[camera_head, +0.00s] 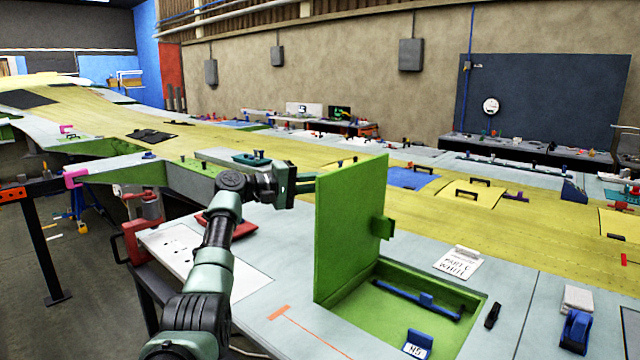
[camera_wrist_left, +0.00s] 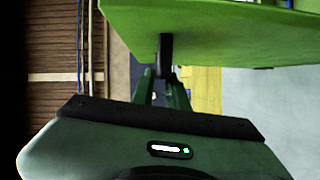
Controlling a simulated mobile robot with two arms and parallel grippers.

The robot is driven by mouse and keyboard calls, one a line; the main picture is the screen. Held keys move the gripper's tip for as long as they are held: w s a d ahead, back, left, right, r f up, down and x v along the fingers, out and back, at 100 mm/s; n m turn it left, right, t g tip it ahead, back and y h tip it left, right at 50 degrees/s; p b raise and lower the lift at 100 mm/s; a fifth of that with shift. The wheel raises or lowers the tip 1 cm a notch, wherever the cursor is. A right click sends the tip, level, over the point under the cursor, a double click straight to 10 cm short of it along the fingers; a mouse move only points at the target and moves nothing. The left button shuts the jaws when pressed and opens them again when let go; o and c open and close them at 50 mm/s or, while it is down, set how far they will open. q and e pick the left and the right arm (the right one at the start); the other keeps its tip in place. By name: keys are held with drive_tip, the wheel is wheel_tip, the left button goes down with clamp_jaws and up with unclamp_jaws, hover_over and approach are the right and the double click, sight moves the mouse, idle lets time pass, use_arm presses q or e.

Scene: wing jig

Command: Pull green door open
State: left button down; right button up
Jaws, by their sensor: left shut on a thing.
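The green door (camera_head: 350,215) stands open, about upright, along the left edge of a square green-lined opening (camera_head: 345,292) in the grey panel. A green catch (camera_head: 382,228) sticks out from its inner face. My left gripper (camera_head: 300,188) is at the door's outer side, with its fingertips partly hidden by the door in the head view. In the left wrist view the green door (camera_wrist_left: 225,30) fills the top, and the gripper (camera_wrist_left: 165,82) is shut on its dark handle (camera_wrist_left: 166,52). My right gripper is not in view.
Inside the opening are a blue bar (camera_head: 415,296) and a blue block with a label (camera_head: 417,344). A paper card (camera_head: 458,263), a black clip (camera_head: 492,315) and a blue tool (camera_head: 576,331) lie to its right.

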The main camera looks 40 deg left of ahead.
use_arm(q)
drive_tip(key=shift+f, duration=0.2)
drive_tip(key=c, duration=1.4)
unclamp_jaws()
drive_tip(key=shift+c, duration=0.2)
drive_tip(key=shift+a, duration=0.1)
drive_tip(key=b+v, duration=0.3)
drive_tip(key=v, duration=0.4)
drive_tip(key=shift+s+a+b, duration=0.2)
drive_tip(key=shift+s+b, duration=0.1)
drive_tip(key=shift+s, duration=0.05)
